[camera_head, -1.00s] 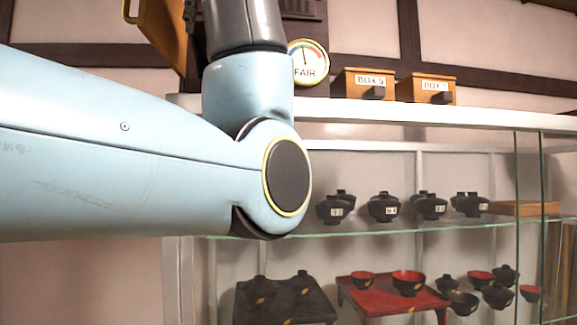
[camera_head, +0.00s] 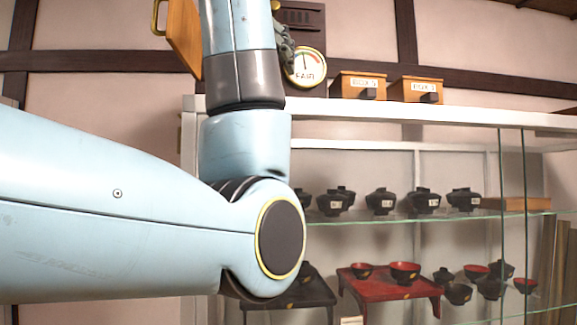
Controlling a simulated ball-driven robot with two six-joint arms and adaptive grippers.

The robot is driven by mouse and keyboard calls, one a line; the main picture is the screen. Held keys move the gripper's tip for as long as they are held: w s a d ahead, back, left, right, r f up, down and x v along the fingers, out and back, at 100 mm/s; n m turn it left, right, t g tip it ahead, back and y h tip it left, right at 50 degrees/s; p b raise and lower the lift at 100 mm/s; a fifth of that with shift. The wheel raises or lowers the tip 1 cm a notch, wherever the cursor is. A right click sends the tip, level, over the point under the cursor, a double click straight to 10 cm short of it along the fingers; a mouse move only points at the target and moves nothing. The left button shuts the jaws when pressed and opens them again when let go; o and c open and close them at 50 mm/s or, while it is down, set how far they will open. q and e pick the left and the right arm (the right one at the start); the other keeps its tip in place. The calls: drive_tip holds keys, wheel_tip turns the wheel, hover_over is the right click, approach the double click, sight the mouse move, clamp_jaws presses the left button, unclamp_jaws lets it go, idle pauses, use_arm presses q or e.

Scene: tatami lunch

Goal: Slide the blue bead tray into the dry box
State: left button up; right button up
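My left arm comes in from the left and its upright forearm covers the middle of the view. A small dark part of my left gripper (camera_head: 283,42) shows behind the forearm, beside the round gauge; its fingers are mostly hidden, so I cannot tell whether it is open or holds anything. A wooden door or panel (camera_head: 184,38) with a brass handle stands at the upper left. A dark louvered panel (camera_head: 302,17) is above the gauge. These may belong to the dry box, whose opening is hidden behind my arm. No blue bead tray is visible. My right gripper is not in view.
A gauge (camera_head: 306,67) reading FAIR and two labelled wooden boxes (camera_head: 357,86) (camera_head: 416,90) are at the white cabinet's top (camera_head: 450,114). Below, glass shelves hold dark lidded bowls (camera_head: 381,202) and a red low table (camera_head: 388,287). Glass edges stand at the right.

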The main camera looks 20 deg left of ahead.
use_arm(q)
drive_tip(key=w+d+f+m+h+b, duration=0.2)
drive_tip(key=f, duration=0.6)
drive_tip(key=w+d+f+m+h+b, duration=0.1)
drive_tip(key=d+f+m+h+b, duration=0.1)
drive_tip(key=f, duration=0.6)
drive_tip(key=shift+w+d+f+t+b, duration=0.15)
drive_tip(key=shift+w+d+t+b, duration=0.25)
drive_tip(key=shift+b, duration=0.25)
